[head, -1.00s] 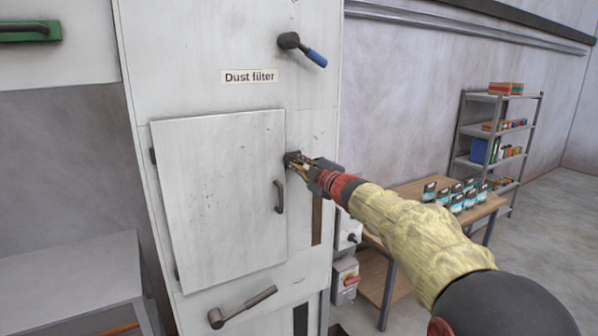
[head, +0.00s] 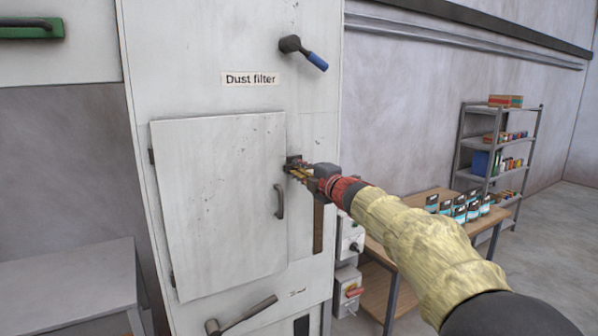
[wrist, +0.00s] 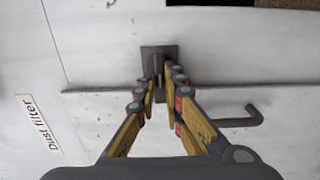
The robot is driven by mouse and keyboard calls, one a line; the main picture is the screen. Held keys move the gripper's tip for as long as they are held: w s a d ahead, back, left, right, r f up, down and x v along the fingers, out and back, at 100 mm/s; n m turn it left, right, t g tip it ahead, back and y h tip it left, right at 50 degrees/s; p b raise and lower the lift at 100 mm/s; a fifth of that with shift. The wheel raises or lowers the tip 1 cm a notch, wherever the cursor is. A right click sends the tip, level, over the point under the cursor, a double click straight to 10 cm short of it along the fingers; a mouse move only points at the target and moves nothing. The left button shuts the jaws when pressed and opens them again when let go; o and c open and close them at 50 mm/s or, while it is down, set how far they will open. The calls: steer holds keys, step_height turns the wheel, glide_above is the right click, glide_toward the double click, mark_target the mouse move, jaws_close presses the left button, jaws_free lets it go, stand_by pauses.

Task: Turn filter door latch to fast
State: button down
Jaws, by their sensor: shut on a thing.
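The filter door (head: 220,205) is a light grey panel under the "Dust filter" label (head: 251,79), and it looks closed. A small dark latch (head: 291,161) sits at the door's upper right edge. In the wrist view the latch's square dark plate (wrist: 159,54) shows beyond the fingertips. My gripper (head: 297,168) is at the latch, with its fingers shut on the latch's knob. The wrist view shows the two fingertips (wrist: 160,88) on either side of the knob, which they partly hide. I cannot read any fast or open marking.
The door's dark handle (head: 279,201) is just below my gripper, and it also shows in the wrist view (wrist: 240,119). A blue-gripped lever (head: 305,53) is above and another lever (head: 240,315) below.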

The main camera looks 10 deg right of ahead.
steer(key=shift+f, duration=0.1)
steer(key=c, duration=1.9)
jaws_free()
steer(key=v, duration=1.2)
